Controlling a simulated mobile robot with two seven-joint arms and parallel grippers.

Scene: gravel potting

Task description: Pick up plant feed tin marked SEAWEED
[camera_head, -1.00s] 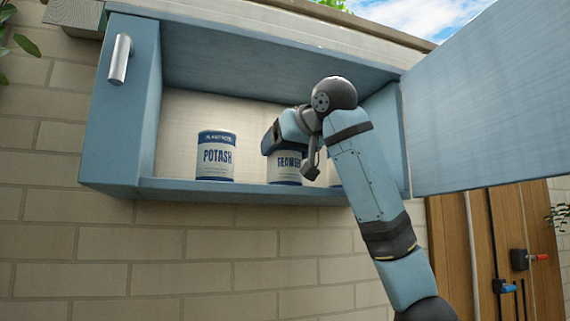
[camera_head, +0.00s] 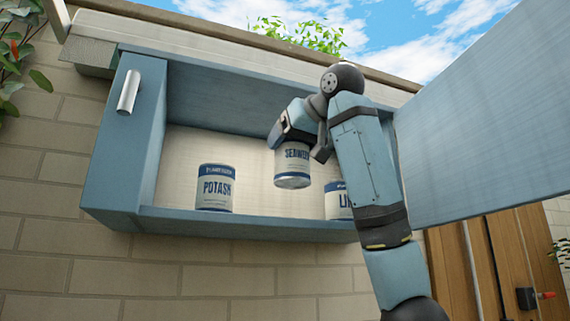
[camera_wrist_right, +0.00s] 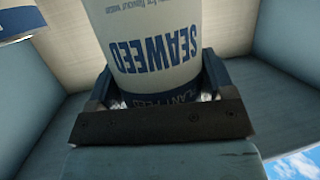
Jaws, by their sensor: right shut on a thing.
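The white and blue tin marked SEAWEED (camera_head: 292,172) hangs in my right gripper (camera_head: 299,138), lifted clear of the cabinet floor. In the right wrist view the tin (camera_wrist_right: 150,45) sits between the two fingers of the gripper (camera_wrist_right: 158,98), its lettering upside down there. The fingers are shut on the tin near its top. My left gripper is in no view.
The blue wall cabinet (camera_head: 190,217) is open, its door (camera_head: 470,110) swung out to the right. Another tin (camera_head: 338,203), lettering partly hidden by my arm, stands at right.

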